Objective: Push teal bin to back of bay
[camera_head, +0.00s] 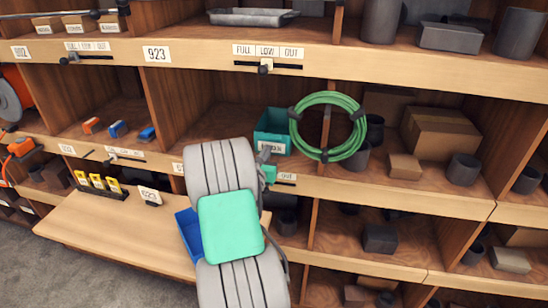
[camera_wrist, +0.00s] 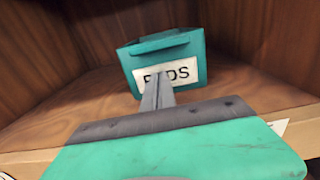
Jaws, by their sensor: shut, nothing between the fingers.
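The teal bin (camera_head: 272,131) sits in a wooden bay (camera_head: 200,118) of the middle shelf, near its right side, with bare floor to its left. In the wrist view the teal bin (camera_wrist: 165,60) stands upright on the bay floor, with a white label partly covered by my fingers. My gripper (camera_wrist: 157,80) is shut and empty, its fingertips overlapping the label; I cannot tell whether they touch. In the head view my gripper (camera_head: 264,154) is at the bin's lower front, partly hidden by my arm.
A green coiled hose (camera_head: 328,127) hangs just right of the bin, at the divider. The shelf lip (camera_head: 300,185) runs below my gripper. A blue bin (camera_head: 188,232) on the pull-out board (camera_head: 110,232) is partly behind my arm. Grey cylinders and brown boxes (camera_head: 440,130) fill the right bay.

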